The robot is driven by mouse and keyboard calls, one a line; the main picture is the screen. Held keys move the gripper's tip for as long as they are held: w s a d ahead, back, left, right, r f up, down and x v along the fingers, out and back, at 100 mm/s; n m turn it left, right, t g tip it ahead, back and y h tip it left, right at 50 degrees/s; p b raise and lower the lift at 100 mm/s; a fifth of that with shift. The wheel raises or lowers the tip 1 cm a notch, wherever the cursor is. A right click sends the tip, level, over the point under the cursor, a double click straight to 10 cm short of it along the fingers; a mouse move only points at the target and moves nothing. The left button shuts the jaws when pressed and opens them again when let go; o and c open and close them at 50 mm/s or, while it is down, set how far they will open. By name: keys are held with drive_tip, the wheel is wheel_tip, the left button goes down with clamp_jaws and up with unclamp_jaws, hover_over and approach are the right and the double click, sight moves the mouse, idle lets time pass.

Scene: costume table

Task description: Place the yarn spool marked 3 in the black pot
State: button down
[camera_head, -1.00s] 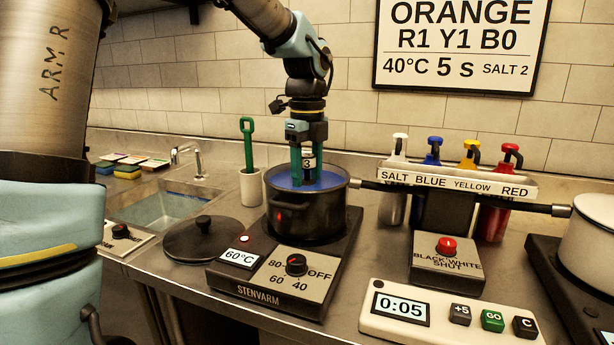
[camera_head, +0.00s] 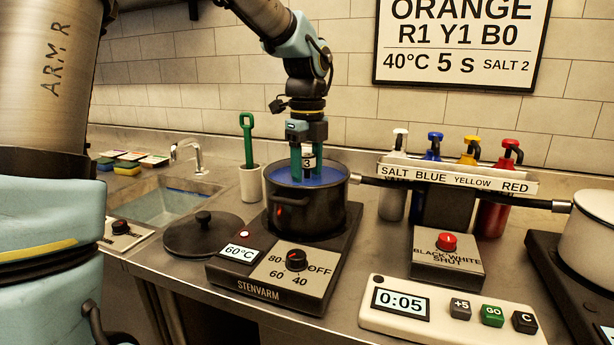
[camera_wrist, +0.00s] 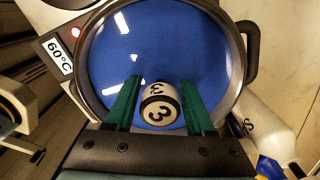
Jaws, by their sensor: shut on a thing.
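The yarn spool marked 3 (camera_head: 308,161) is white with a dark band and a black number. My gripper (camera_head: 308,172) is shut on it, pointing down, with the green fingers reaching inside the rim of the black pot (camera_head: 305,215). The pot stands on the hotplate and holds blue liquid. In the wrist view the spool (camera_wrist: 159,108) sits between the two fingers (camera_wrist: 160,100), over the blue liquid inside the pot rim (camera_wrist: 88,85). I cannot tell whether the spool's lower end touches the liquid.
The hotplate (camera_head: 255,283) reads 60°C. A black lid (camera_head: 203,236) lies to its left. A white cup with a green tool (camera_head: 250,184) stands behind. A labelled rack of bottles (camera_head: 455,178), a timer (camera_head: 450,315) reading 0:05 and a white pot (camera_head: 592,230) are to the right.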

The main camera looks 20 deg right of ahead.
sight(307, 155)
drive_tip(key=shift+c, duration=0.9)
unclamp_jaws()
drive_tip(key=shift+o, duration=0.4)
drive_tip(key=shift+o, duration=0.5)
wheel_tip(307, 155, up, 7)
drive_tip(key=p, duration=0.7)
